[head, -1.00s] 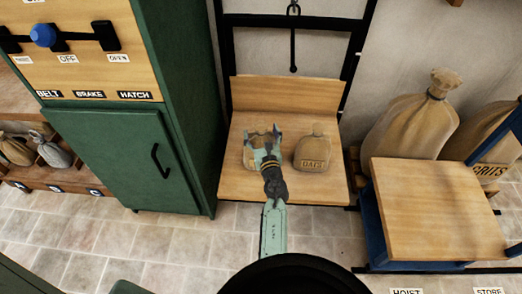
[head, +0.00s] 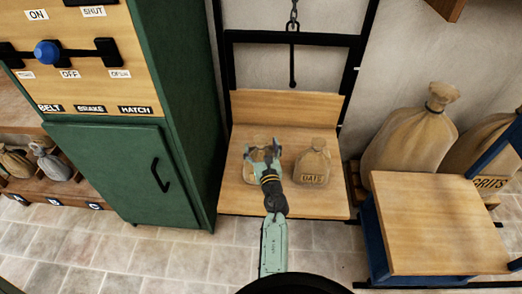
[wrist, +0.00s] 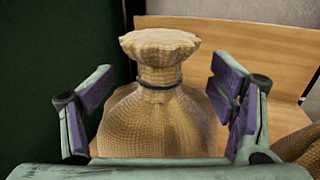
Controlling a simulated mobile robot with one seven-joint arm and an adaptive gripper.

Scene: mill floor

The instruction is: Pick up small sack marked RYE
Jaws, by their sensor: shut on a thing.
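A small tan sack with a tied neck (head: 252,172) stands on the left part of a wooden bench (head: 240,205). It fills the middle of the wrist view (wrist: 160,120), upright, with a dark cord around its neck. No marking on it can be read, as my gripper covers much of it. I cannot see any gap between the sack and the bench. A second small sack marked OATS (head: 312,165) stands just to the right, apart from the gripper.
A green cabinet (head: 110,165) stands close on the left. A hook on a chain (head: 292,55) hangs behind the bench. Large sacks, one marked GRITS (head: 480,155), and a wood-topped blue cart (head: 435,220) stand at right. Small sacks sit on the low left shelf (head: 70,190).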

